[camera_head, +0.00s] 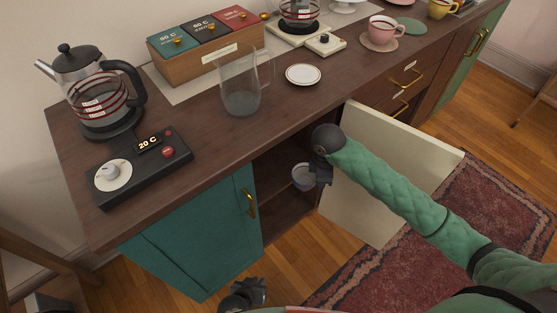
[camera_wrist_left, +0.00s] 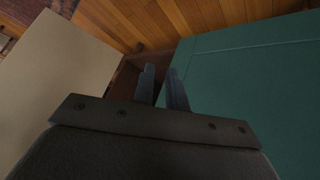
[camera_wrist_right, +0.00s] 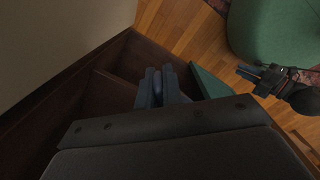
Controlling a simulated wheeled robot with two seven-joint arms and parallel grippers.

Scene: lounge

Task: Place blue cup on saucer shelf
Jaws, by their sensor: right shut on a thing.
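A small pale blue-grey cup (camera_head: 303,177) is at the opening of the lower cabinet. My right gripper (camera_head: 322,176) is beside it on its right and shut on it. In the right wrist view, a bluish bit of the cup (camera_wrist_right: 157,88) shows between the fingers; the rest is hidden. The dark cabinet interior (camera_head: 283,157) is open below the counter; I cannot make out saucers in it. My left gripper (camera_head: 250,290) is empty, low in front of the teal cabinet; its fingers (camera_wrist_left: 163,88) stand slightly apart in the left wrist view.
A cream door (camera_head: 360,205) stands open to the right of the cabinet, behind my right arm. The teal door (camera_head: 205,235) is at the left. The counter above holds a glass pitcher (camera_head: 240,95), a white saucer (camera_head: 303,74), a kettle (camera_head: 95,90) and a wooden box (camera_head: 205,65).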

